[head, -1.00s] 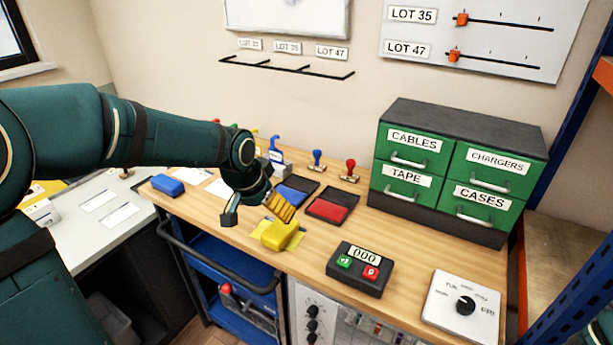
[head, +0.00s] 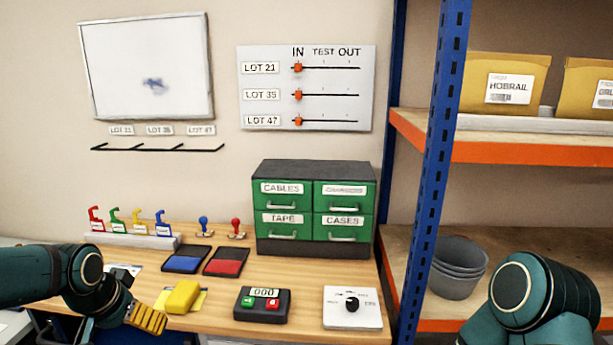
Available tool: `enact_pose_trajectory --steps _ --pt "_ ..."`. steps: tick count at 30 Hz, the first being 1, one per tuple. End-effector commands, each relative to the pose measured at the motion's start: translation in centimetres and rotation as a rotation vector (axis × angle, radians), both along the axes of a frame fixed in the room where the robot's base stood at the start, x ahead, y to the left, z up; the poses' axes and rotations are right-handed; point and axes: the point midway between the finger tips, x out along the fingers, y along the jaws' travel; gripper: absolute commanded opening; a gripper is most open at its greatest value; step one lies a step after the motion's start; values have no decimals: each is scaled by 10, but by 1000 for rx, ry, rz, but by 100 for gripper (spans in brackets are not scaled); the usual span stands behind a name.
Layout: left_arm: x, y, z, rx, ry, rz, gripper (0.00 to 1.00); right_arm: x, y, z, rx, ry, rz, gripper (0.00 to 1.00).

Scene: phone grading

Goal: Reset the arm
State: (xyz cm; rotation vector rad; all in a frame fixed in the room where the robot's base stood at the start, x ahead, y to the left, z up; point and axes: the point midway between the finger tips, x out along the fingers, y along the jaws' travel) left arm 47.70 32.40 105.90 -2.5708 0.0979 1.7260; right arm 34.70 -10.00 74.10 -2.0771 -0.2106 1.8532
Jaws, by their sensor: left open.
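My left arm comes in from the left edge, and its gripper (head: 120,322) is low over the front left of the wooden workbench (head: 225,318). The gripper is open, with one ribbed yellow finger facing the camera; nothing shows between the fingers. A yellow block (head: 183,296) lies just right of and beyond that finger, on a yellow sheet. My right arm (head: 535,305) shows only as a teal link at the lower right; its gripper is out of view.
A counter box (head: 262,304), a dial panel (head: 352,308), blue and red ink pads (head: 226,262) and green drawers (head: 315,205) occupy the bench. A blue rack post (head: 432,170) stands to the right, with grey bowls (head: 457,267) on its shelf.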

Motion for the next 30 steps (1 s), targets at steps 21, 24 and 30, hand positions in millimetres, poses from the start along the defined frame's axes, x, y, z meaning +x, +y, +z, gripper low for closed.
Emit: enact_pose_trajectory --steps 21,24,30 --pt "-70 -188 -269 -320 217 63 93 0 0 0 0 0 0 47" --pt "-97 -206 -294 -346 253 98 93 0 0 0 0 0 0 47" --pt "-128 -223 -316 -365 286 143 93 0 0 0 0 0 0 47"
